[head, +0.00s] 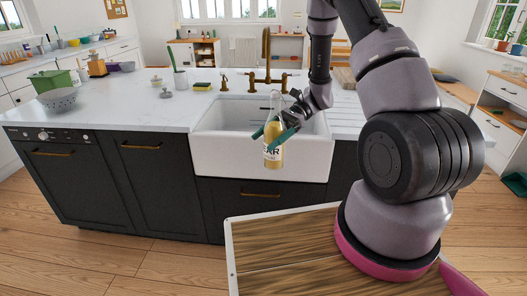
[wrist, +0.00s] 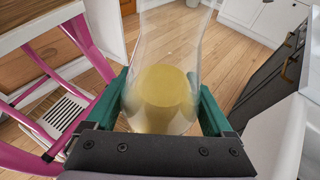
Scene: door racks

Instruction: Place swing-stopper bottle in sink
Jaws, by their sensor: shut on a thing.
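The swing-stopper bottle (head: 273,143) is clear glass with yellow liquid and a dark-lettered label. My gripper (head: 274,137) is shut on it, with a green finger on each side, and holds it roughly upright in front of the sink. In the wrist view the bottle (wrist: 166,85) fills the middle between the green fingers of my gripper (wrist: 165,105); its top is cut off there. The white sink (head: 235,158) is set into the island counter, and the bottle overlaps its front wall in the head view. The depth gap between them is hard to tell.
A brass tap (head: 266,70) stands behind the sink. A sponge (head: 202,87), a small lidded pot (head: 166,93) and a colander (head: 58,98) are on the white counter (head: 110,108). A wooden-topped surface (head: 280,250) is in front. Floor shows below the bottle in the wrist view.

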